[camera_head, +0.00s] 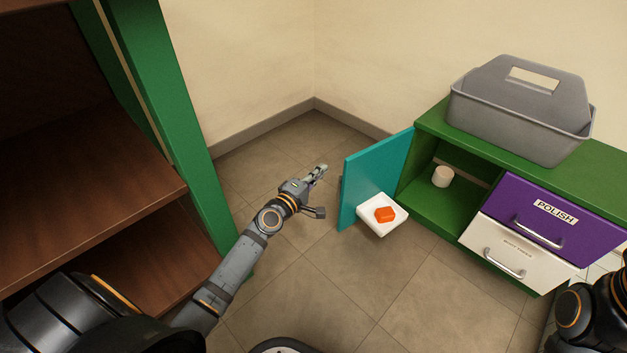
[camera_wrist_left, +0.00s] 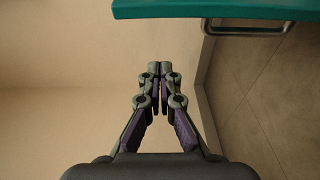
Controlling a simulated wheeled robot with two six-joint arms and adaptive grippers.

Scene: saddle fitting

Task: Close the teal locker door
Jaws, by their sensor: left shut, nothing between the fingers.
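The teal locker door (camera_head: 372,172) stands wide open at the left end of the green cabinet (camera_head: 428,200), and the compartment behind it is exposed. My left gripper (camera_head: 320,170) is shut and empty, to the left of the door and apart from it. In the left wrist view the gripper's fingertips (camera_wrist_left: 160,68) are together. The door's teal edge (camera_wrist_left: 215,9) crosses the top there, with a metal handle (camera_wrist_left: 248,30) on it. My right gripper is not in view; only part of that arm shows at the lower right.
A white tray with an orange block (camera_head: 384,214) is by the door's inner side. A white cup (camera_head: 442,176) is in the compartment. A purple POLISH drawer (camera_head: 550,215) and a white drawer (camera_head: 515,250) are shut. A grey caddy (camera_head: 520,110) sits on top. A brown-shelved green rack (camera_head: 190,130) stands left.

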